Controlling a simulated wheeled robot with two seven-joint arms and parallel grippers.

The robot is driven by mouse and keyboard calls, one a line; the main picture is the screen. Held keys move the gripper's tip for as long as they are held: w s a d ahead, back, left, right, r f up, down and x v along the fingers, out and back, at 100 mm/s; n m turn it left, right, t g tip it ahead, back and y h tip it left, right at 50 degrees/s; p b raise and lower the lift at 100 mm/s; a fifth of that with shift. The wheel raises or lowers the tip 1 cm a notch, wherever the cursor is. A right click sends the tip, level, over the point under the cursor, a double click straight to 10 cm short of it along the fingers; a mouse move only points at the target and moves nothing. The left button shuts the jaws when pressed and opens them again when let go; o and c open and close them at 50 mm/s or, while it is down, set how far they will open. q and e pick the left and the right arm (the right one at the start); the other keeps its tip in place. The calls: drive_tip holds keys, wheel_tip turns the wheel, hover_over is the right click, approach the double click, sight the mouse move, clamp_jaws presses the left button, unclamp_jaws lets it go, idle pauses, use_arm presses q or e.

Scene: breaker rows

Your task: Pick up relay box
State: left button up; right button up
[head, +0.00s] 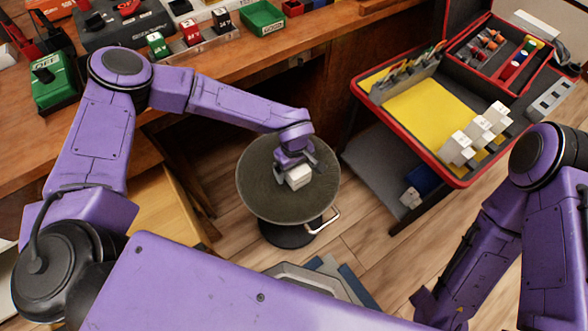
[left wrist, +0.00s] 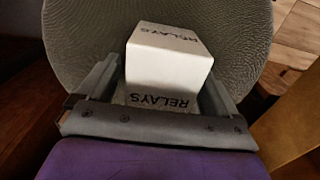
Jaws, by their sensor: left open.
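The relay box (head: 298,177) is a small white box on the round grey-green stool seat (head: 265,200). In the left wrist view the relay box (left wrist: 168,62) shows the word RELAYS on two faces. My left gripper (head: 296,165) is down over the stool, right at the box. In the left wrist view my left gripper (left wrist: 160,90) is open, with one finger on each side of the box. I cannot tell whether the fingers touch it. My right arm shows at the right, but its gripper fingers are not clearly visible.
A wooden bench (head: 300,50) at the back holds a green bin (head: 261,18), a green device (head: 53,82) and small coloured breakers. At the right stands an open red-edged case (head: 425,110) with a yellow panel and several white blocks. Wooden floor shows around the stool.

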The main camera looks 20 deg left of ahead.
use_arm(q)
drive_tip(key=shift+f, duration=0.35)
drive_tip(key=c, duration=1.2)
drive_tip(key=shift+r, duration=0.15)
